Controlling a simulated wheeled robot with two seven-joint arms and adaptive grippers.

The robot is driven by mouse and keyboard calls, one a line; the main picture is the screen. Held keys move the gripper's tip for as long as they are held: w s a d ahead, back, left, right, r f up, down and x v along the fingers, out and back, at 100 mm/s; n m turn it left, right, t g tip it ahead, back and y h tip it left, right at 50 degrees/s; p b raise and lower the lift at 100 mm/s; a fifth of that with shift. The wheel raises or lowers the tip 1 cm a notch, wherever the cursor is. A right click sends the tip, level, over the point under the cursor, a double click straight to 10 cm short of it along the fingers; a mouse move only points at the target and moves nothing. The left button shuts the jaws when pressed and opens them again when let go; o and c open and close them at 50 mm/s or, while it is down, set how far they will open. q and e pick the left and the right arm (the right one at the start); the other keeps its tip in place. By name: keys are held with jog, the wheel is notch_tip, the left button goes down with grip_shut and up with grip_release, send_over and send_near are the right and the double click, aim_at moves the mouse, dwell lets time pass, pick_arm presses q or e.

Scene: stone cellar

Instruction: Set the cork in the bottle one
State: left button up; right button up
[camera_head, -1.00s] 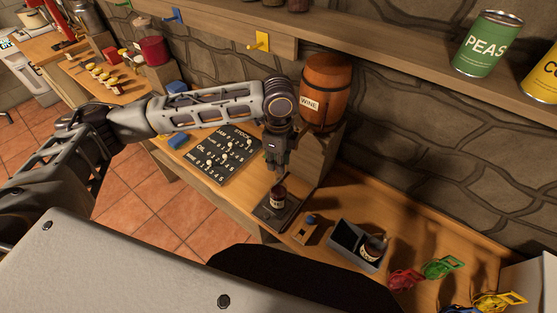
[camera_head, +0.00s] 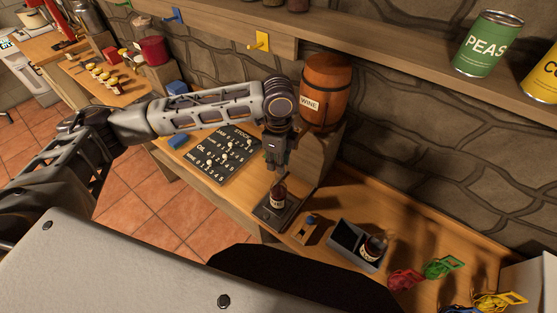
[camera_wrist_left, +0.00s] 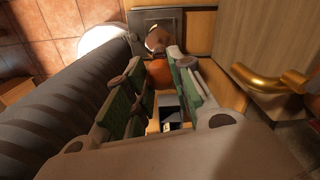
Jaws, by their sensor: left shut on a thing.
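A small dark bottle (camera_head: 278,197) with a pale label stands upright on a dark square pad (camera_head: 266,214) on the bench. My left gripper (camera_head: 276,170) points down just above its neck. In the left wrist view the fingers (camera_wrist_left: 163,75) are closed around a rounded orange-brown piece (camera_wrist_left: 160,72), which looks like the cork; the head view hides it. The bottle also shows beyond the fingertips in the wrist view (camera_wrist_left: 157,40). I cannot tell whether the cork touches the neck. My right gripper is not in view.
A wooden block with a blue-topped piece (camera_head: 311,221) and a grey divided bin (camera_head: 346,236) holding another bottle (camera_head: 373,246) stand to the right. A wine barrel (camera_head: 327,90) on a wooden stand is close behind the gripper. A stock board (camera_head: 225,155) lies left.

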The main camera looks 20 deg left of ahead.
pick_arm(q)
jog(key=shift+f+b, duration=0.3)
jog(key=shift+f, duration=1.05)
dwell(1.2)
jog(key=o, duration=0.8)
jog(key=shift+r, duration=0.15)
jog(key=shift+r, duration=5.85)
jog(key=shift+d+f, duration=0.1)
